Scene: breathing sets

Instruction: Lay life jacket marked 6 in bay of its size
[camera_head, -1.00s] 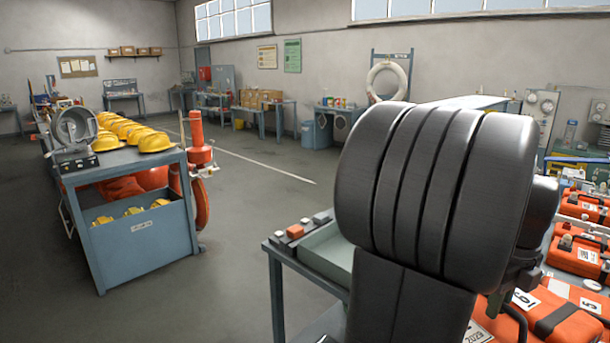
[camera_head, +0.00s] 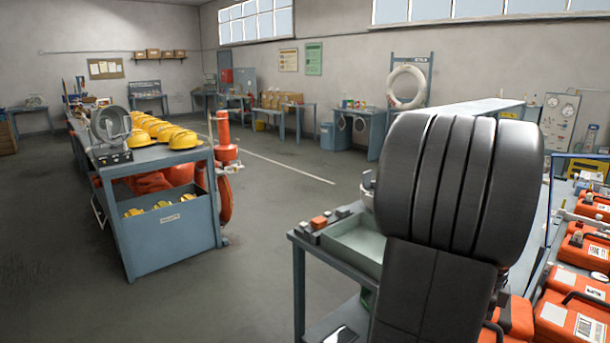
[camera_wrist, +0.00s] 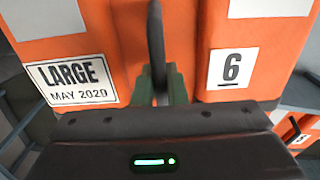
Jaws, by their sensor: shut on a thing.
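The orange life jacket marked 6 (camera_wrist: 190,50) fills the upper part of the wrist view. It bears a white label reading LARGE, MAY 2020 (camera_wrist: 70,80) on the left and a white patch with a 6 (camera_wrist: 231,69) on the right. My gripper (camera_wrist: 160,88) is shut on the jacket's black strap or handle, between the two labels. In the head view my own dark arm hides the gripper, and I cannot pick out the 6 there. No size bay can be made out in either view.
Other orange pieces with white labels (camera_head: 572,322) lie at the right. A blue-framed table with a shallow tray (camera_head: 362,240) stands left of my arm. A bench with yellow helmets (camera_head: 183,140) stands further left. The floor between (camera_head: 255,250) is clear.

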